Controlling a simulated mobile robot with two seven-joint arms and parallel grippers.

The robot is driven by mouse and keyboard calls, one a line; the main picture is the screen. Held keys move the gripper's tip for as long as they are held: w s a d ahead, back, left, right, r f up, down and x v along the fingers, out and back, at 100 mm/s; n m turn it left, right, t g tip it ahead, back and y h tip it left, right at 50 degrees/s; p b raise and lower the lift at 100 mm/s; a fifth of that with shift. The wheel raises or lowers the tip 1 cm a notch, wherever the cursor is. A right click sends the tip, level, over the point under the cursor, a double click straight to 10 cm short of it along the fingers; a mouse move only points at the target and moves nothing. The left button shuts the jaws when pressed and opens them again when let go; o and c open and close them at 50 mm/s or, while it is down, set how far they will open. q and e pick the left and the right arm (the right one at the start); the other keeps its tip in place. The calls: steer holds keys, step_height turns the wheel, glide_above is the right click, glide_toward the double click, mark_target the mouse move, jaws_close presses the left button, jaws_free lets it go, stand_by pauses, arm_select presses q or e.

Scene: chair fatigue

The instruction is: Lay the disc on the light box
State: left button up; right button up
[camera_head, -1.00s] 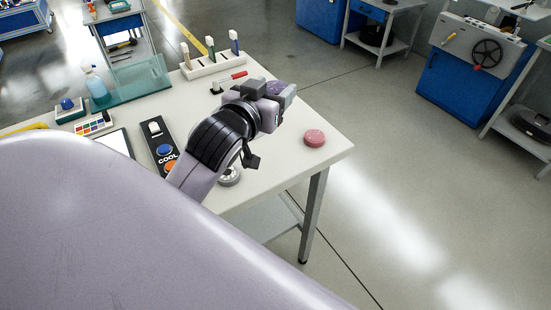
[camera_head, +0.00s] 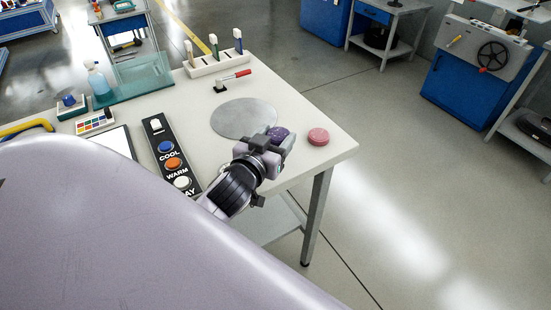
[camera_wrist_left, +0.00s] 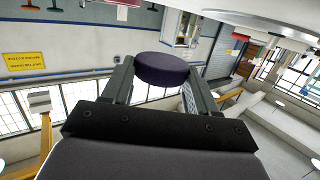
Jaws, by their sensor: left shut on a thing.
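My left gripper (camera_head: 277,140) is shut on a dark purple disc (camera_head: 280,133) above the table's right part. In the left wrist view the disc (camera_wrist_left: 163,69) sits between the two fingers (camera_wrist_left: 155,82). A white panel with a dark edge, which looks like the light box (camera_head: 115,143), lies at the table's left. My own body hides its near part. The gripper is well to the right of it. My right gripper is not in view.
A button strip (camera_head: 173,162) lies beside the white panel. A round grey plate (camera_head: 240,118) lies behind my left gripper, and a pink disc (camera_head: 318,137) lies to its right near the table edge.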

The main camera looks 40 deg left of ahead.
arm_select(q)
steer(key=shift+f+b, duration=0.35)
steer(key=shift+f, duration=2.55)
steer(key=shift+f, duration=0.15)
steer(key=shift+f, duration=0.15)
steer(key=o, duration=1.1)
steer(key=shift+b, duration=0.3)
